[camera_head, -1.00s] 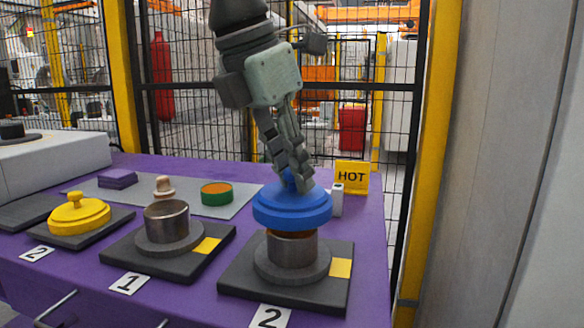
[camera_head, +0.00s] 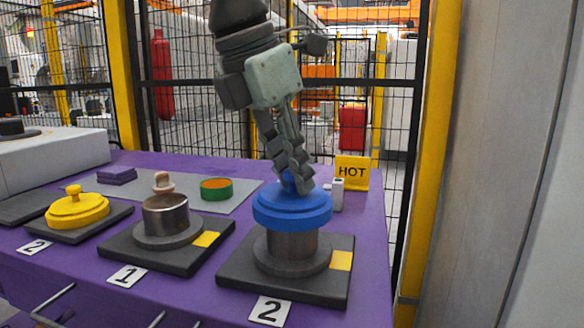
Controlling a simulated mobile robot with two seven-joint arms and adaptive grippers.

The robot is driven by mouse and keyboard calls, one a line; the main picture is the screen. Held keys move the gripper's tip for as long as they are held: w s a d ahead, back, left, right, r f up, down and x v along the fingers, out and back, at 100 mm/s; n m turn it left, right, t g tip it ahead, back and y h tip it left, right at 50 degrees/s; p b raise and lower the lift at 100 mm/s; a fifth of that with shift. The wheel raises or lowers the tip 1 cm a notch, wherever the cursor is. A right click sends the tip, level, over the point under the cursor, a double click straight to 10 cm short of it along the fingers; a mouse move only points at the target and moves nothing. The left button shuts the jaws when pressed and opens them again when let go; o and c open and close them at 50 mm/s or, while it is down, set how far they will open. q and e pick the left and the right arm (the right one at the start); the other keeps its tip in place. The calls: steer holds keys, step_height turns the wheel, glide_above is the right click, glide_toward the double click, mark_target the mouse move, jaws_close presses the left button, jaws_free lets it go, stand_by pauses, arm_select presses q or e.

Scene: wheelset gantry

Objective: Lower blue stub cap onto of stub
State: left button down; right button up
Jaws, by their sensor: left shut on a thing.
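My left gripper (camera_head: 293,180) is shut on the knob of the blue stub cap (camera_head: 292,208). The cap is level and sits at the top of the metal stub (camera_head: 292,246) on the right stand, the one by a label 2. No gap shows between the cap's underside and the stub, though the contact itself is hidden under the cap's rim. The stub stands upright on a dark round flange and a square base plate (camera_head: 235,290). My right gripper is not in view.
A second, open metal stub (camera_head: 165,217) stands by label 1. A yellow cap (camera_head: 77,211) rests on a plate further left.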

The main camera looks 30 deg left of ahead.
arm_select(q)
steer(key=shift+f+b, duration=1.2)
steer(key=shift+f, duration=0.25)
steer(key=c, duration=1.3)
jaws_free()
steer(key=shift+r, duration=0.1)
steer(key=v, duration=1.2)
